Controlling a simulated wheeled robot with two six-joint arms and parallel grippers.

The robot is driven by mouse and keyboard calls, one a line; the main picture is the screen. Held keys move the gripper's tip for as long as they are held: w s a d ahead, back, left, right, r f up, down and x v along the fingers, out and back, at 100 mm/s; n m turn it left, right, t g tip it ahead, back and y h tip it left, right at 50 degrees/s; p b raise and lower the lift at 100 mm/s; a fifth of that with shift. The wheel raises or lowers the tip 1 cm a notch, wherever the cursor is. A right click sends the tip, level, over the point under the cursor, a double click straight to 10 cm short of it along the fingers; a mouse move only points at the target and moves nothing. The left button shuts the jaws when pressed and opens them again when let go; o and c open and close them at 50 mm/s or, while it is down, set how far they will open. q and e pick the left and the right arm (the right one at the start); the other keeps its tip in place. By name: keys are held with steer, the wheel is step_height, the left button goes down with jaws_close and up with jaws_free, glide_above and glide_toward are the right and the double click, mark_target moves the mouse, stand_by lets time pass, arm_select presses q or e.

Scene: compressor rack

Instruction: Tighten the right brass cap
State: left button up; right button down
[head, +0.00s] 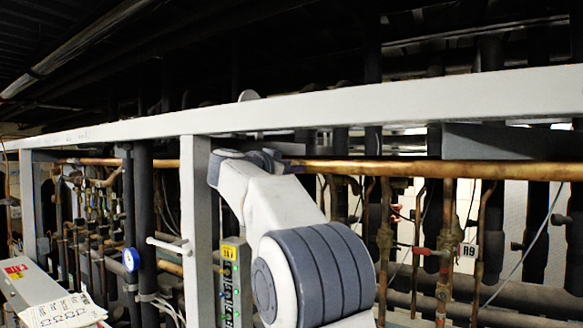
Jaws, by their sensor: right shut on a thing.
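My right arm rises from the bottom middle, and its wrist is at the rack just under the white beam. My right gripper (268,158) is at the height of the copper pipe (430,169), mostly hidden by my own wrist links. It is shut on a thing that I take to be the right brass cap. The cap itself is hidden behind the wrist, so its seating and turn cannot be seen. No other brass cap can be made out clearly. My left gripper is not in view.
The long white beam (400,100) crosses above the wrist, and a white upright post (195,230) stands close to its left. Papers (60,312) lie lower left.

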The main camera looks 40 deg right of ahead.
steer(key=m+b, duration=0.3)
steer(key=m, duration=1.9)
steer(key=shift+m+b, duration=0.4)
stand_by(0.3)
steer(key=c, duration=0.5)
jaws_free()
steer(key=shift+c, duration=0.2)
steer(key=shift+a, duration=0.1)
